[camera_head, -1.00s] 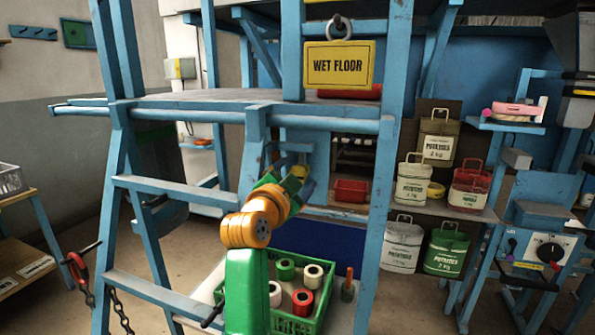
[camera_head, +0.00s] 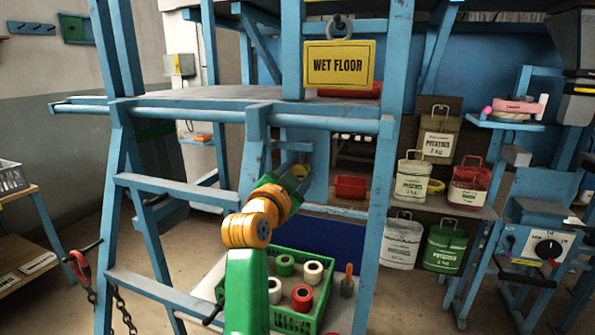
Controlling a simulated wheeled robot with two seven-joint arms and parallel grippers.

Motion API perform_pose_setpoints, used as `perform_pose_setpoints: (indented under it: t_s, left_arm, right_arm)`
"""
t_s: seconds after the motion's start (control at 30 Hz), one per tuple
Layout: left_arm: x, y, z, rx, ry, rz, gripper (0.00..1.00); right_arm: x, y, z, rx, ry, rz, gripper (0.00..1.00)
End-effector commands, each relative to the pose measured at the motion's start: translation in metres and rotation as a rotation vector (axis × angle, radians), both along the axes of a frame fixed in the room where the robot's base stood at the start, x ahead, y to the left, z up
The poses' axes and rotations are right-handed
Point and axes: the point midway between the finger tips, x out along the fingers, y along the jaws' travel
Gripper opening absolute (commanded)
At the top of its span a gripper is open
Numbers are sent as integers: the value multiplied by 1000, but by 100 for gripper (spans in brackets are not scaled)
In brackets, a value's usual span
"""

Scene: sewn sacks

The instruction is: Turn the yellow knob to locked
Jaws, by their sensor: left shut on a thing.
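The yellow knob (camera_head: 300,171) is on the blue upright panel behind the ladder frame, near the middle of the view. My left arm, green and orange, rises from the bottom centre. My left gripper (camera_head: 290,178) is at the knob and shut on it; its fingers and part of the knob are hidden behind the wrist. Any locked mark by the knob cannot be made out. My right gripper is not in view.
Blue ladder rails and a crossbar (camera_head: 230,115) stand close around my arm. A green crate (camera_head: 290,318) of spools sits below. A yellow WET FLOOR sign (camera_head: 339,64) hangs above.

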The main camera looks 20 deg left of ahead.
Motion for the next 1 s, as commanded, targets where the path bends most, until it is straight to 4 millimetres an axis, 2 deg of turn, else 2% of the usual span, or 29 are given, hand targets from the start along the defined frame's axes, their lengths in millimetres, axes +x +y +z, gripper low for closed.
perform_pose_setpoints:
  t_s: [1.0]
  left_arm:
    - [0, 2, 3, -953, 39, 2, 0]
  right_arm:
    - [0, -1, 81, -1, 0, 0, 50]
